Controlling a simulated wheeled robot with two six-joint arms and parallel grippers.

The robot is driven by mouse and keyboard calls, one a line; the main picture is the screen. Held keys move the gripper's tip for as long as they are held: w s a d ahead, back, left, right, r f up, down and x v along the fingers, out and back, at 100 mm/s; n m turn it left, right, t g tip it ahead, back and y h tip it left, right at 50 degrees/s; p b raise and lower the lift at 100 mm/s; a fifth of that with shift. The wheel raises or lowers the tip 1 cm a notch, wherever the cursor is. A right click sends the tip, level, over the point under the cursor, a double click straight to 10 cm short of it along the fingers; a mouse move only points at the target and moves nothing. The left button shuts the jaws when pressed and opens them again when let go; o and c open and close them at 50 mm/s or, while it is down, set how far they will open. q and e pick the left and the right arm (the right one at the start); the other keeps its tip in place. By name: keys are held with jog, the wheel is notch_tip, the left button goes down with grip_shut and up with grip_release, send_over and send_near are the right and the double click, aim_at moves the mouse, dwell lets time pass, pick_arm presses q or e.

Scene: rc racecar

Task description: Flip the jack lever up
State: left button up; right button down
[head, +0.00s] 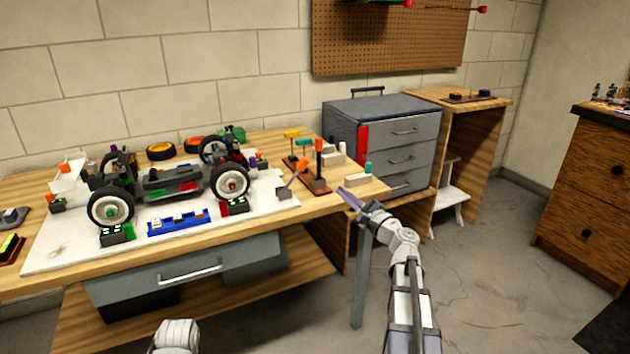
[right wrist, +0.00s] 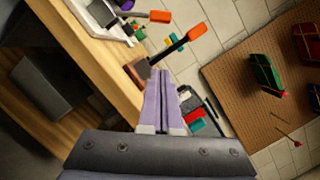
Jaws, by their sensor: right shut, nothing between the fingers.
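The jack lever (head: 299,166) has an orange end and slants up to the right from a dark block at the right end of the white board. In the right wrist view an orange-ended lever (right wrist: 159,16) shows at the top, probably the same one. My right gripper (head: 346,193) is shut and empty near the table's right corner, to the right of and apart from the lever. Its purple fingers (right wrist: 163,78) lie together in the right wrist view. A white piece of my left arm shows at the bottom edge of the head view; the left gripper is out of view.
A wooden tool stand (head: 315,184) with upright orange-handled tools is between my right gripper and the lever. The race car (head: 172,182) sits on the white board (head: 65,250). A grey drawer cabinet (head: 385,120) stands behind the gripper.

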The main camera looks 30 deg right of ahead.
aim_at(294, 177)
jog(key=shift+d, duration=0.1)
jog(key=p+x, duration=0.1)
jog(key=x, duration=0.8)
jog(key=shift+w+r+p, duration=0.1)
jog(key=shift+w+p, duration=0.1)
jog(key=shift+p, duration=0.15)
jog(key=shift+w+a+r+p, duration=0.25)
jog(key=shift+a+r+p, duration=0.8)
jog(key=shift+a, duration=0.15)
jog(key=shift+a+r, duration=0.25)
jog(key=shift+a, duration=0.15)
jog(key=shift+a+p, duration=0.15)
jog(key=shift+p, duration=0.15)
